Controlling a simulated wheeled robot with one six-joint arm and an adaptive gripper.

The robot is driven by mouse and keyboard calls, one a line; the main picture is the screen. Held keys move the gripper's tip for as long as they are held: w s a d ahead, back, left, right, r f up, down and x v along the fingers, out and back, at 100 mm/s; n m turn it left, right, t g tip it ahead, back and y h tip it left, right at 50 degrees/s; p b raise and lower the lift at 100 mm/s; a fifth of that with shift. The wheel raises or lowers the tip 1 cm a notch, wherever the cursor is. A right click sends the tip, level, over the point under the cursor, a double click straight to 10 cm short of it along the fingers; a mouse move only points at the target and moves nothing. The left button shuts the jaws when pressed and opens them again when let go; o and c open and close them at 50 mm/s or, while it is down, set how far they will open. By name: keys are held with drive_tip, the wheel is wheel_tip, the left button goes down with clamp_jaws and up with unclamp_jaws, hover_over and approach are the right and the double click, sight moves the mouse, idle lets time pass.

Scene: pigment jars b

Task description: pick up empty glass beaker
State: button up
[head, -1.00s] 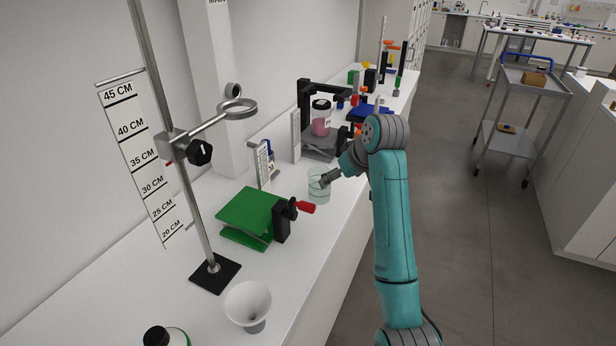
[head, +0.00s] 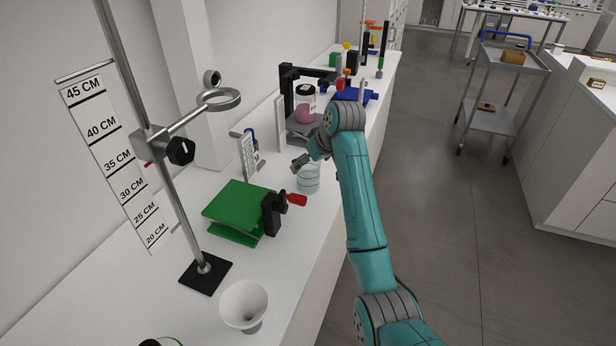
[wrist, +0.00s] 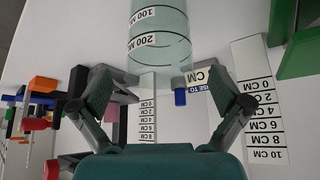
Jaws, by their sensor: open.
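The clear glass beaker (head: 309,181) stands upright on the white bench, just right of the red handle of the green lab jack. It looks empty. In the wrist view the beaker (wrist: 160,38) is at the top centre, with dark graduation marks reading 100 and 200. My gripper (head: 298,163) shows at the beaker's upper left in the head view, by its rim. In the wrist view my gripper (wrist: 164,80) is open, its two pads wide apart and empty, with the beaker ahead of the gap. I cannot tell whether it touches the glass.
The green lab jack (head: 238,208) stands close left of the beaker. A jar with pink contents (head: 306,112) is on a grey jack behind. A ring stand (head: 205,272) and white funnel (head: 244,304) are nearer. The bench's right edge is close to the beaker.

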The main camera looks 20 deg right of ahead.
drive_tip(key=shift+x, duration=1.1)
drive_tip(key=c, duration=1.2)
drive_tip(key=shift+c, duration=0.2)
